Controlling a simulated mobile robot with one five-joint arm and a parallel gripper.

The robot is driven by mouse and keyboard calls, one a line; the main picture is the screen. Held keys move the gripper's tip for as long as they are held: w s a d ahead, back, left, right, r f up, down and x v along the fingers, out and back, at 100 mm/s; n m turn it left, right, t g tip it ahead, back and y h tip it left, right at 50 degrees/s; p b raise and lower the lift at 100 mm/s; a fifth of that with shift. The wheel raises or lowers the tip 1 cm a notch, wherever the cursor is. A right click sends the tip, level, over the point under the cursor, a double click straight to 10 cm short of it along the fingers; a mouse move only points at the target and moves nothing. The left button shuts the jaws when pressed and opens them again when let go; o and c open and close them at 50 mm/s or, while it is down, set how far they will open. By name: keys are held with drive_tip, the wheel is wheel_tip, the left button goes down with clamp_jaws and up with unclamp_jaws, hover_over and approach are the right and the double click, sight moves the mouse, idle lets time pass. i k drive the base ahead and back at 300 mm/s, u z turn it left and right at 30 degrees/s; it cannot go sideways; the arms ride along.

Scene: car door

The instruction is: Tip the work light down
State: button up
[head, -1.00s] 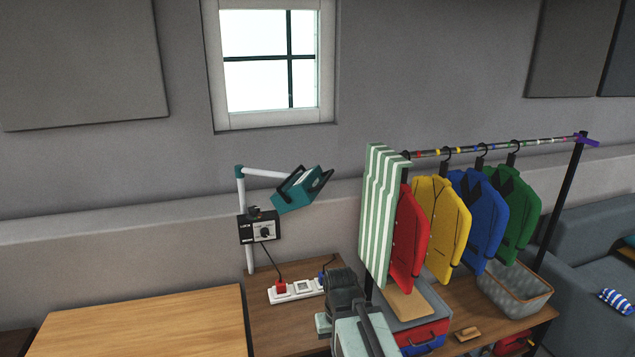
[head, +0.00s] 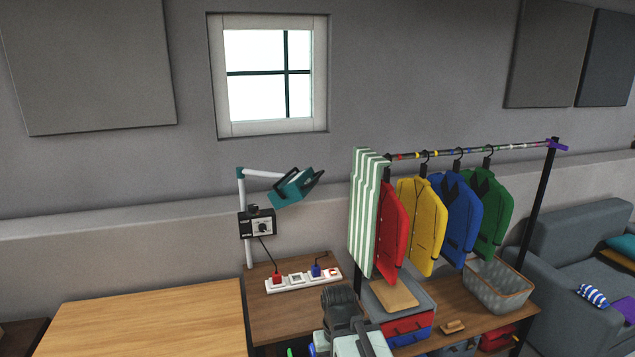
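The work light has a teal head (head: 297,186) with a black handle or bracket. The head hangs at the end of a white bent arm fixed to a white post (head: 249,253). It tilts, its right end higher than its left. A black and silver box with a dial (head: 258,225) is on the post. Part of my own grey arm shows at the bottom centre, below and right of the light and well apart from it. I cannot make out my gripper's fingers.
A white power strip (head: 290,282) with red and blue plugs lies on the wooden table below the light. A clothes rack (head: 470,150) with colourful jackets and a striped cloth stands to the right. A wooden tabletop (head: 150,318) at left is clear.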

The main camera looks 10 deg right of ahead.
sight(295, 189)
drive_tip(key=u, duration=0.85)
drive_tip(key=i, duration=0.5)
